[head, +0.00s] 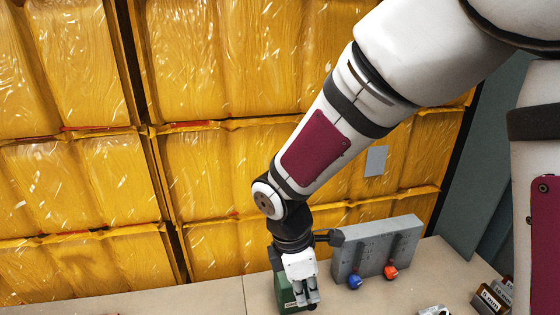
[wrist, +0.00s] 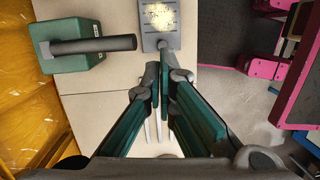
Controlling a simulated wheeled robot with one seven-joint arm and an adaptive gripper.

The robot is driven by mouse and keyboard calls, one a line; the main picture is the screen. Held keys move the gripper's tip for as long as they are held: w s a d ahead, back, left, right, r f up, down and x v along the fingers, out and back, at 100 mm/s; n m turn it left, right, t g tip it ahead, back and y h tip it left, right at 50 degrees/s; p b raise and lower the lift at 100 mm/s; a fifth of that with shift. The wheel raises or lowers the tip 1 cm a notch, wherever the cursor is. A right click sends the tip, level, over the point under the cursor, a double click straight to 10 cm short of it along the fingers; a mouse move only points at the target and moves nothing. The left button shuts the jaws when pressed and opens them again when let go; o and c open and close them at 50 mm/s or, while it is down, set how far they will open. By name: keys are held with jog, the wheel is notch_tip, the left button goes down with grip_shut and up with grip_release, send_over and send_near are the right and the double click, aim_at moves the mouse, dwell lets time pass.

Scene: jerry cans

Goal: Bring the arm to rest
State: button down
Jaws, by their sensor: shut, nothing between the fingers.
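My gripper (head: 312,303) hangs at the end of my arm, low over the table in the head view. Its fingers are shut with nothing between them; they also show in the wrist view (wrist: 165,80). A green can-like block (head: 284,291) stands just behind and left of the gripper, partly hidden by it. In the wrist view what looks like the same green block (wrist: 90,68), with a dark round bar over it, lies to the left, apart from the fingers.
A grey block (head: 347,258) with a blue knob (head: 355,282) and a red knob (head: 390,272) stands right of my gripper. Small labelled blocks (head: 487,301) sit at the table's right. Yellow wrapped stacks (head: 70,180) rise behind. Pink frames (wrist: 265,68) stand at right in the wrist view.

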jog(key=s+d+r+m+t, duration=0.2)
jog(key=s+d+r+m, duration=0.1)
jog(key=r+m, duration=0.3)
jog(key=s+d+r+m+t+y, duration=0.1)
jog(key=s+d+r+m+t, duration=0.1)
jog(key=s+d+r+m, duration=0.2)
jog(key=s+d+r+m+t+y, duration=0.1)
jog(key=s+d+r+m+t, duration=0.1)
jog(key=d+r+m, duration=0.4)
notch_tip(320, 180, up, 5)
jog(key=s+m, duration=0.1)
jog(key=m, duration=0.2)
jog(key=shift+s+f+m, duration=0.15)
jog(key=shift+s+m, duration=0.15)
jog(key=shift+s, duration=0.05)
